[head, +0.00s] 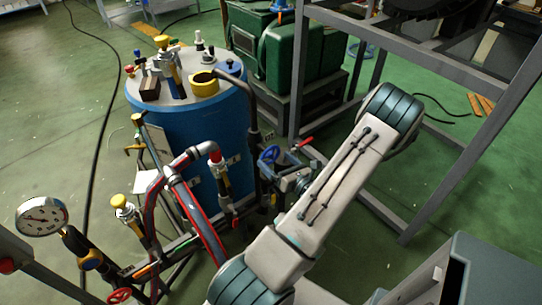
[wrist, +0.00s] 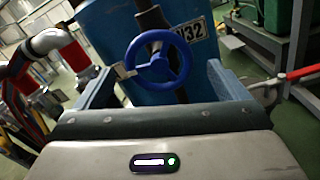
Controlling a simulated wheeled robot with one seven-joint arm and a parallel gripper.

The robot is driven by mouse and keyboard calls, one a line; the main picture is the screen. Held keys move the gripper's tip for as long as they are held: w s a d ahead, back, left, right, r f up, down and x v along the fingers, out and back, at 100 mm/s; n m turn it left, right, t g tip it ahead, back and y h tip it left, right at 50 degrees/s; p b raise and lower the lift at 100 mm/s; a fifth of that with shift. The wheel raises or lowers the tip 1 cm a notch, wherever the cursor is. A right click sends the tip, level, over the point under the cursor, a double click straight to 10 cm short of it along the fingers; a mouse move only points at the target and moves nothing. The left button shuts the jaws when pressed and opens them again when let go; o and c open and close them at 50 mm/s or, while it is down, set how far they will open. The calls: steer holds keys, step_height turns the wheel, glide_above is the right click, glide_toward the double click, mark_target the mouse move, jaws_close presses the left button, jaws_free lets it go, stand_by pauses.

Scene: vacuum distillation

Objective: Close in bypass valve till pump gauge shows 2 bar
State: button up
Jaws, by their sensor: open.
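A blue handwheel (head: 268,154) sits on a valve beside the blue tank; in the wrist view the wheel (wrist: 157,57) shows large and near. No label naming it as the bypass valve is readable. My gripper (head: 285,163) is open at the wheel. In the wrist view its two fingers (wrist: 160,70) stand left and right of the wheel, with a gap on each side. A round white dial gauge (head: 41,215) stands at the far left of the head view; its scale is too small to read.
The blue tank (head: 190,125) stands behind the wheel, with a partly hidden tag (wrist: 190,31). A red lever (wrist: 303,72) lies at right. A grey frame (head: 470,135) stands right of my arm.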

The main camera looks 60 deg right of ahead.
steer(key=v, duration=0.9)
steer(key=shift+s+a, duration=0.15)
steer(key=shift+s, duration=0.2)
